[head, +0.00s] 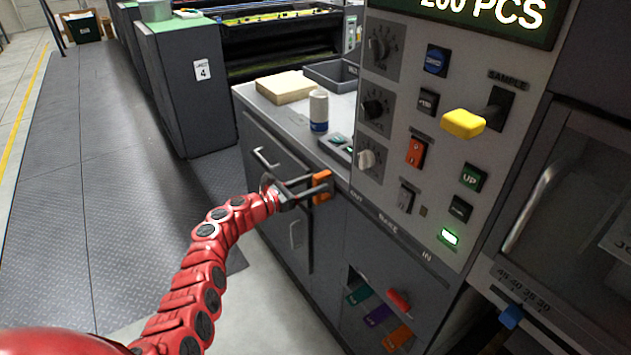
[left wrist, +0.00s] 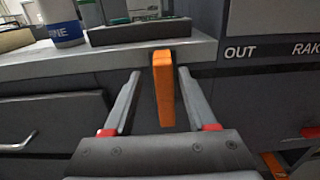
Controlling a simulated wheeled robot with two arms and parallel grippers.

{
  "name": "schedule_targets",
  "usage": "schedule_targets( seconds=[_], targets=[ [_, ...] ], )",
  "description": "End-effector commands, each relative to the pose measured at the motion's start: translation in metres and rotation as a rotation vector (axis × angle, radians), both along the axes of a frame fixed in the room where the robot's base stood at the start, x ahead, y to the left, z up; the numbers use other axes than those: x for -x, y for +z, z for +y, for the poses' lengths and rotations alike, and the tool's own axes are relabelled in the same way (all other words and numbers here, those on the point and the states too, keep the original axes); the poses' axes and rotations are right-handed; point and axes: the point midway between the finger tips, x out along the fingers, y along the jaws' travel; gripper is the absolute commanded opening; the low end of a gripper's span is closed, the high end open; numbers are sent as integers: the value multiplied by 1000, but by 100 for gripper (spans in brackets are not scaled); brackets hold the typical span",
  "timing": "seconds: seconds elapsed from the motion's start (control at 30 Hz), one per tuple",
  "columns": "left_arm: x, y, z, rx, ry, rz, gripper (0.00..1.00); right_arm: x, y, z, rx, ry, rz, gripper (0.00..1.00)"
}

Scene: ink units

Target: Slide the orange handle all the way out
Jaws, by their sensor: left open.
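The orange handle (head: 321,187) is a small upright block on the front of the grey machine, beside the word OUT on the rail marked OUT, RAKE and IN. My left gripper (head: 308,184) reaches it from the left. In the left wrist view the orange handle (left wrist: 164,88) stands between the two fingers of the left gripper (left wrist: 158,90). The fingers are open, with a gap on each side of the handle. My right gripper is not in view.
A control panel with knobs, switches and a yellow lever (head: 463,123) rises to the right. A can (head: 318,112), a beige block (head: 286,87) and a dark tray (head: 332,73) stand on the counter. Coloured handles, one red (head: 399,300), sit below. Floor at left is clear.

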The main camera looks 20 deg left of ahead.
Motion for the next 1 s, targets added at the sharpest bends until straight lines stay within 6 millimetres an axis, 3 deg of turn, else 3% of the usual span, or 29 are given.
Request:
schedule_targets(
  seconds=[0.23,0.6,0.8,1.0],
  targets=[
    [41,4,33,5,12,0,57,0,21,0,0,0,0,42],
    [111,0,83,1,8,1,57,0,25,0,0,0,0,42],
    [129,1,96,-2,7,-1,57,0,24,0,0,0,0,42],
    [132,1,98,-1,4,-1,57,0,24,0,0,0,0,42]
  ],
)
